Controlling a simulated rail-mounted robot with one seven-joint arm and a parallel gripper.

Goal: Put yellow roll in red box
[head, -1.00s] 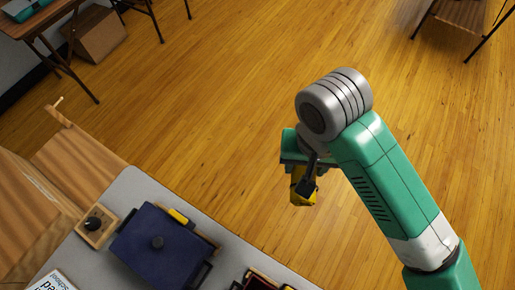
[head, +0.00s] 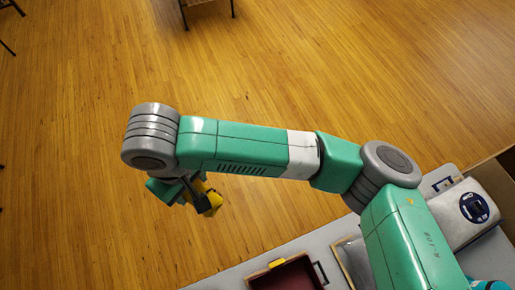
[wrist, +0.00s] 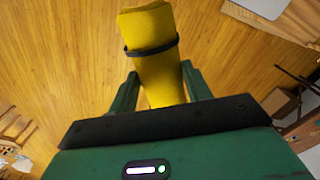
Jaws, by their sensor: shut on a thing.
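The yellow roll (head: 209,202) hangs below the end of my arm, above the wooden floor and beyond the grey table's edge. In the wrist view the yellow roll (wrist: 150,22) has a dark band around it and stands out from between the two green fingers. My gripper (wrist: 162,88) is shut on its lower end; in the head view my gripper (head: 192,190) is partly hidden by its own parts. A red box (head: 292,278) with a dark red inside, a yellow tab and a black handle sits at the bottom edge, cut off by the frame.
The grey table (head: 235,275) runs along the bottom right. A pale case with a round dark blue label (head: 474,207) lies on it at the right, partly behind my arm. Open wooden floor (head: 80,90) fills most of the head view.

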